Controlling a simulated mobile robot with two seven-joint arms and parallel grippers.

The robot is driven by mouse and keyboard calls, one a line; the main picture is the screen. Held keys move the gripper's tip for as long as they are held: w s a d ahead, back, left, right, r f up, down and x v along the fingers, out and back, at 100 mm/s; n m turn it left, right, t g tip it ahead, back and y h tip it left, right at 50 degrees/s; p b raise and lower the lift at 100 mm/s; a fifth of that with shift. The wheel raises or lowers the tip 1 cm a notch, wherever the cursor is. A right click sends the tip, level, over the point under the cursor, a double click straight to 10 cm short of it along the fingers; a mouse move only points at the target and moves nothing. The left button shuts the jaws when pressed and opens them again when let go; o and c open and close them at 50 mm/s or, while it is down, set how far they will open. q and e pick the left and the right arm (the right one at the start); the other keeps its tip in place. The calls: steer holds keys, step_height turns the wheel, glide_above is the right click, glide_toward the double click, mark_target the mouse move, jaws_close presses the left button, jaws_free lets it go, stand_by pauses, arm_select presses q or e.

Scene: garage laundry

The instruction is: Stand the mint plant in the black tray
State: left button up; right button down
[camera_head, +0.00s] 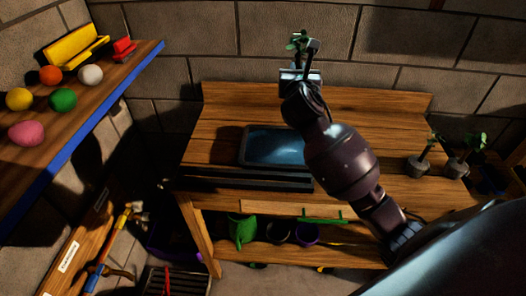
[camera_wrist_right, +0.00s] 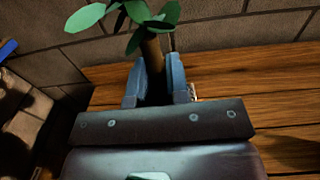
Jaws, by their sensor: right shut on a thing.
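The mint plant, with green leaves (camera_head: 297,42) and a brown stem, is held up above the back of the wooden bench. Its leaves and stem (camera_wrist_right: 151,50) also show in the right wrist view. My right gripper (camera_head: 302,73) is shut on it, with a finger on each side of the stem (camera_wrist_right: 157,85). The plant's lower part is hidden behind the gripper. The black tray (camera_head: 243,147) lies on the bench, below and to the left of the gripper, with a bluish sheen inside. My right arm covers its right side. My left gripper is not in view.
Two small potted plants (camera_head: 418,167) (camera_head: 456,168) stand at the bench's right end. A shelf with a blue edge (camera_head: 92,120) at left carries colored balls. A green watering can (camera_head: 242,231) and pots sit on the lower shelf. A brick wall stands close behind the bench.

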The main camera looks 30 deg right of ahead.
steer(key=shift+a+f, duration=0.1)
steer(key=f+b, duration=0.3)
steer(key=f, duration=0.7)
steer(key=f+b, duration=0.4)
steer(key=f, duration=0.6)
steer(key=shift+s+d+f, duration=0.1)
steer(key=shift+d, duration=0.1)
steer(key=shift+f, duration=0.1)
steer(key=shift+r, duration=0.2)
steer(key=shift+f, duration=0.1)
steer(key=c, duration=1.5)
jaws_free()
steer(key=shift+f, duration=0.1)
steer(key=o, duration=0.4)
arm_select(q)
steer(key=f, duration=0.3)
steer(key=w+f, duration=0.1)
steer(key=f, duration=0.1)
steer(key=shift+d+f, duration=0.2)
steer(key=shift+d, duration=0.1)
